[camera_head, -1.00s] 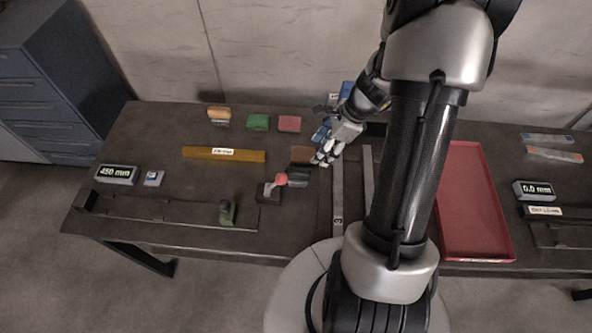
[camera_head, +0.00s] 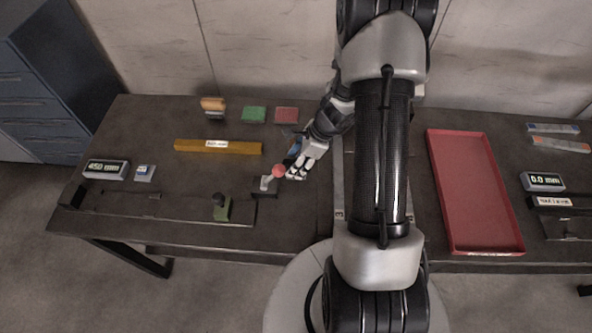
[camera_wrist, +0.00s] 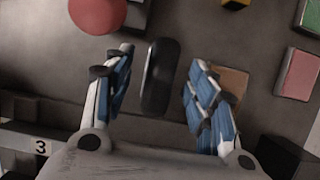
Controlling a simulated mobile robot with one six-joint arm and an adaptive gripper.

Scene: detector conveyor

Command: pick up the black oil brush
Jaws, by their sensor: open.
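The black oil brush (camera_wrist: 158,78) shows in the wrist view as a dark, rounded, oblong piece. It lies between the two spread fingers of my gripper (camera_head: 297,172), with a visible gap on each side. My gripper is open and holds nothing; it also shows in the wrist view (camera_wrist: 160,62). Whether the fingertips are level with the brush or above it, I cannot tell. In the head view my gripper and arm hide the brush.
A lever with a red ball (camera_head: 279,170) stands close left of my gripper. A brown block (camera_wrist: 232,80) lies partly behind the right finger. Green (camera_head: 254,114) and red (camera_head: 287,115) blocks lie farther back. A red tray (camera_head: 476,190) stands at the right.

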